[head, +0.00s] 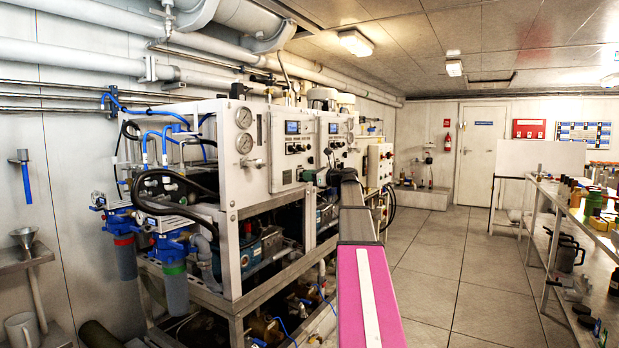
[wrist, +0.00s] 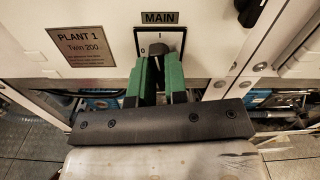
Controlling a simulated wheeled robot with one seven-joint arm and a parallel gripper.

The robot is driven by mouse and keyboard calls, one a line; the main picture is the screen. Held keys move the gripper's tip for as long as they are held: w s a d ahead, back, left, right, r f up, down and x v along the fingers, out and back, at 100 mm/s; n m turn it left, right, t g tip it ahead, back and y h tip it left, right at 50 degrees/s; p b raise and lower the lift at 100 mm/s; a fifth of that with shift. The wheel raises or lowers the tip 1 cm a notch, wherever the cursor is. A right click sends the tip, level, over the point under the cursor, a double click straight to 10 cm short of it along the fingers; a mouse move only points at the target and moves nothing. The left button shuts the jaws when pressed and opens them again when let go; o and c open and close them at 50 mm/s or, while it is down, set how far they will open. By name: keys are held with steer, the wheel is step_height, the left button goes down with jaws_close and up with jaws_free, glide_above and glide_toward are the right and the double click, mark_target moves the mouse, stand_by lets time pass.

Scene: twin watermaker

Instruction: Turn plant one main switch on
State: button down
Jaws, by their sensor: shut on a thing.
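The plant one main switch (wrist: 157,49) is a dark knob on a white plate under a "MAIN" label (wrist: 160,18) in the wrist view. The plate shows a 0 at the left and a 1 at the top. A "PLANT 1 Twin 200" plaque (wrist: 82,47) is to its left. My gripper (wrist: 159,66) has green fingers on either side of the knob and is shut on it. The fingers hide part of the knob, so I cannot tell which mark it points to. In the head view my arm reaches the panel and hides the switch.
The plant frame (head: 228,190) carries gauges, hoses and blue filter housings on the left. A dark knob (wrist: 250,10) sits up and right of the switch. A shelf bench (head: 565,205) stands at the right. The tiled floor (head: 450,260) between is clear.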

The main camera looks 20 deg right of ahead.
steer(key=shift+m, duration=1)
steer(key=c, duration=1.1)
jaws_free()
steer(key=shift+c, duration=0.2)
steer(key=v, duration=1)
steer(key=shift+s+d, duration=0.25)
steer(key=shift+s, duration=0.05)
